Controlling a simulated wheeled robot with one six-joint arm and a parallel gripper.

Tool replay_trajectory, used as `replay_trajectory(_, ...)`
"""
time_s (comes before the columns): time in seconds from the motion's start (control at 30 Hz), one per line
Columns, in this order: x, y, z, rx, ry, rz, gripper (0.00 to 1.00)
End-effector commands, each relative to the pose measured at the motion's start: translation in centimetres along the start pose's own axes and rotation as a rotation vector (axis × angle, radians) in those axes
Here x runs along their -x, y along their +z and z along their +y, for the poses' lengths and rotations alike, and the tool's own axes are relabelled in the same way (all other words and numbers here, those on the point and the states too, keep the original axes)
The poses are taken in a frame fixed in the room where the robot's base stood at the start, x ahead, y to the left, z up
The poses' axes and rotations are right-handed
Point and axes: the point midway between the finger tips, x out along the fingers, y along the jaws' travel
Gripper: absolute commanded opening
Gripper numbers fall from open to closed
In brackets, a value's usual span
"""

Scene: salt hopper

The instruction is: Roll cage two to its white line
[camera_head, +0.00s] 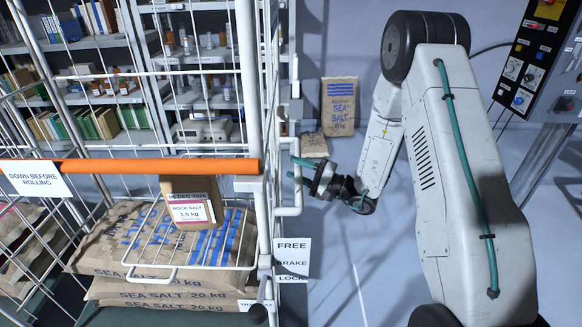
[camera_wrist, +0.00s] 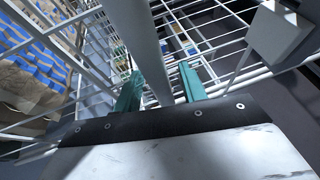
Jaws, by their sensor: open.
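A white wire roll cage (camera_head: 247,75) fills the left of the head view, with an orange bar (camera_head: 130,166) across it. Stacked sea salt sacks (camera_head: 150,285) lie inside; no cage number is readable. My gripper (camera_head: 297,168) is at the white upright handle on the cage's right side. In the wrist view its teal fingers (camera_wrist: 160,85) are apart, with a grey-white bar (camera_wrist: 150,50) running between them. I cannot tell whether either finger touches it. A short white line (camera_head: 360,293) shows on the floor, right of the cage.
A FREE/BRAKE/LOCK sign (camera_head: 292,259) is beside the cage's lower right. Shelves (camera_head: 190,60) stand behind. A sea salt sack (camera_head: 339,106) leans at the back wall. A control panel (camera_head: 545,60) stands right. Floor right of the cage looks clear.

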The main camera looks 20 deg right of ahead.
Motion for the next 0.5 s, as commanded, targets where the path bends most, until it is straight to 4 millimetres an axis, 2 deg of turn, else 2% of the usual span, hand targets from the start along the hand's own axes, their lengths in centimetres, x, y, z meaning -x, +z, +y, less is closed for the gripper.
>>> replay_trajectory(0.1,-1.3,0.1,0.0,0.001,-0.001,-0.003,0.41)
replay_trajectory(0.2,-1.9,0.1,0.0,0.001,-0.001,-0.001,0.41)
replay_trajectory(0.47,-2.1,0.2,0.0,0.0,0.0,-0.003,0.41)
replay_trajectory(0.5,-2.1,0.2,0.0,0.0,0.0,-0.003,0.3)
